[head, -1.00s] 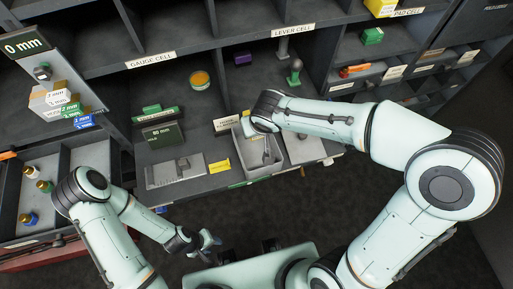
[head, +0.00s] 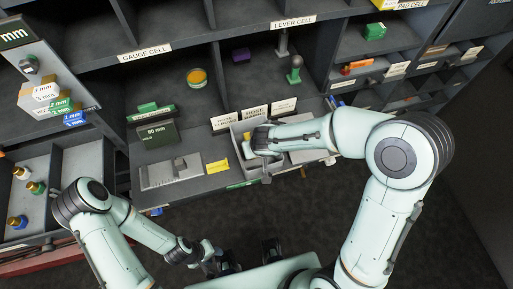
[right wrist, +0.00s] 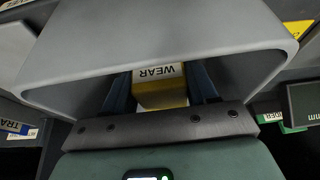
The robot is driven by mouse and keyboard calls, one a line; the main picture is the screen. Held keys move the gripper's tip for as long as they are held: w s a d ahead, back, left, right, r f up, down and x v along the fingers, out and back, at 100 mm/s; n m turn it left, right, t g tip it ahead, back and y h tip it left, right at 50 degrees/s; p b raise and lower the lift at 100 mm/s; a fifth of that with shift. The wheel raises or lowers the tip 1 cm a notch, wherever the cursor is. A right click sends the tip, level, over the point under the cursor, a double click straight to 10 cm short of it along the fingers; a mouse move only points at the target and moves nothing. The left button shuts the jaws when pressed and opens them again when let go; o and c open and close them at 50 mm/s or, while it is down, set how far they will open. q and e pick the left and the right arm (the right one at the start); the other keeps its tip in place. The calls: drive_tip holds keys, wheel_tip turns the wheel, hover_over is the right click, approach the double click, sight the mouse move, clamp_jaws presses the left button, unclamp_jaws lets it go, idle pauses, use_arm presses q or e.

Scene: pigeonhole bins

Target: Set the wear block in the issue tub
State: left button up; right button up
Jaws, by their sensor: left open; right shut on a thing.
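The wear block (right wrist: 160,86), yellow with a white face marked WEAR, sits between the blue fingers of my right gripper (right wrist: 161,80). The gripper is shut on it. A grey wall of a tub (right wrist: 160,40) surrounds the block and fingers on the far side and both flanks in the right wrist view. In the head view the right wrist is over a light grey tub (head: 236,138) on the front ledge, and hides much of it. I cannot read which label belongs to this tub. My left gripper (head: 212,258) is open and empty, low in front of the shelf.
Three white label cards stand behind the tubs. A grey caliper plate (head: 170,173) and a yellow tag (head: 218,167) lie to the left. A green knob post (head: 295,70) and an orange-topped round tin (head: 197,78) stand behind. The floor in front is clear.

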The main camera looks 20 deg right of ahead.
drive_tip(key=shift+f, duration=0.15)
drive_tip(key=o, duration=1.2)
drive_tip(key=shift+c, duration=0.2)
use_arm(q)
drive_tip(key=shift+f, duration=0.15)
use_arm(e)
drive_tip(key=shift+r, duration=0.45)
use_arm(q)
drive_tip(key=shift+w+r+p, duration=0.4)
drive_tip(key=shift+r+p, duration=0.2)
drive_tip(key=shift+r, duration=0.2)
drive_tip(key=shift+w+r+p, duration=0.35)
drive_tip(key=shift+r+p, duration=0.2)
drive_tip(key=shift+r, duration=0.2)
use_arm(e)
drive_tip(key=v, duration=1.1)
drive_tip(key=shift+s+r, duration=0.15)
drive_tip(key=shift+r, duration=0.1)
